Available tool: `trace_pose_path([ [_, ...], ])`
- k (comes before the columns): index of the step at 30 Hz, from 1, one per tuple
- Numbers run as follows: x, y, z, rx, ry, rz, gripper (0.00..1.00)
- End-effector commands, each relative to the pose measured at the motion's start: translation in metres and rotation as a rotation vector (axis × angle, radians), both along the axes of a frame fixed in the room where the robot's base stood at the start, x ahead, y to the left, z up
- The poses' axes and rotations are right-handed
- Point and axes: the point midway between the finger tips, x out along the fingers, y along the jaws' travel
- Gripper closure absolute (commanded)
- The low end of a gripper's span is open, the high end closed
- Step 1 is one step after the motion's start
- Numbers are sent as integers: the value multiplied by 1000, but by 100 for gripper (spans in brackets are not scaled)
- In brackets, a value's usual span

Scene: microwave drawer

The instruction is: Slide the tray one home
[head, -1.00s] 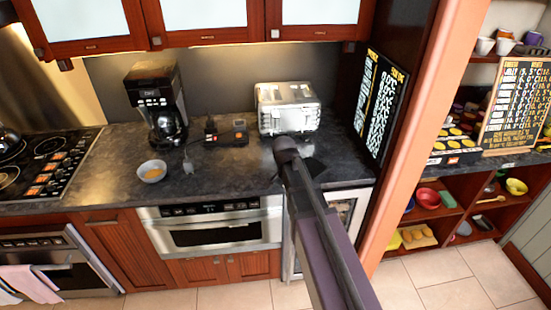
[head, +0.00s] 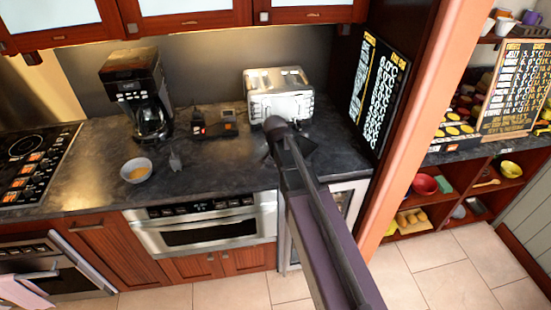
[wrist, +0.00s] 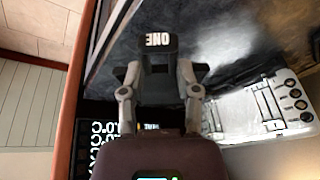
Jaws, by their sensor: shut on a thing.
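In the wrist view a dark block lettered ONE (wrist: 158,42), the only part in sight marked as tray one, sits between the fingertips of my gripper (wrist: 160,72). The fingers are shut on it. Only this labelled end shows; I cannot tell how far the rest extends or whether it touches the counter. The dark counter (wrist: 215,40) lies behind it. In the head view my arm reaches over the counter towards the toaster, and the arm hides most of the gripper and the tray. No slot or bay for the tray can be made out.
A silver toaster (head: 280,95), coffee maker (head: 148,100) and small bowl (head: 137,170) stand on the counter. A menu board (head: 378,95) and an orange post (head: 430,110) bound the right side. The microwave drawer (head: 205,232) below looks closed. Tiled floor (head: 450,265) is clear.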

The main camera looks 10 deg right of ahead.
Motion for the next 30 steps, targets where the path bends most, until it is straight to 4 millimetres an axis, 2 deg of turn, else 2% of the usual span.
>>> trace_pose_path([
  [8,2,8,-2,0,1,22,100],
  [14,10,10,-12,-6,4,107,100],
  [30,65,10,-65,-71,-20,668,100],
])
